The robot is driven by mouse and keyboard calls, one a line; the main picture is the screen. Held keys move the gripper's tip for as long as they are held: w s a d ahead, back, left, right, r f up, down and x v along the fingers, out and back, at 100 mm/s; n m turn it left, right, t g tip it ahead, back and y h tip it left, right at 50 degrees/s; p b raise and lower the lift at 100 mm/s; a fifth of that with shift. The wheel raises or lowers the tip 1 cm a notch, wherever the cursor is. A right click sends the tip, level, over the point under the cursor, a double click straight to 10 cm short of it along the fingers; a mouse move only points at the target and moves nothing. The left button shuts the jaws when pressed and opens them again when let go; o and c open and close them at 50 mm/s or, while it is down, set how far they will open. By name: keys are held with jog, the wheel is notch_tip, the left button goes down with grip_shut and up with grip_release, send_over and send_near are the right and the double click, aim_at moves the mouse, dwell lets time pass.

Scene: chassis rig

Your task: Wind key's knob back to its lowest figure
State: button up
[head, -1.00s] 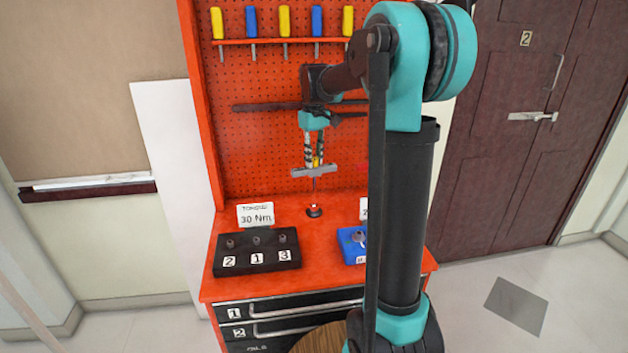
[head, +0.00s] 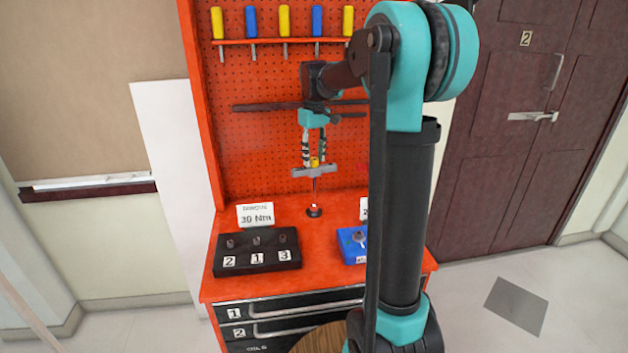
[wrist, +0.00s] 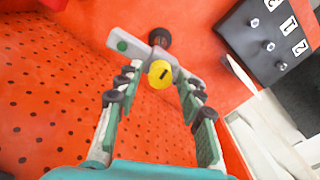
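The key is an upright T-shaped tool on the orange bench, with a grey crossbar (head: 316,172) and a thin shaft down to a small dark base (head: 314,211). Its yellow knob (wrist: 160,73) sits on top and bears a dark mark; no figure can be read. The knob also shows small in the head view (head: 314,162). My gripper (wrist: 157,86) points down over the knob, one finger on each side. The fingers look apart from the knob, with gaps visible on both sides. The crossbar has a green dot at one end.
A black block (head: 257,255) with several sockets, labelled 2, 1, 3, stands at front left. A "30 Nm" card (head: 256,215) stands behind it. A blue block (head: 352,245) is to the right, partly hidden by my arm. The orange pegboard (head: 262,150) rises close behind.

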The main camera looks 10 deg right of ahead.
jog(key=shift+r, duration=2.65)
jog(key=shift+s, duration=0.1)
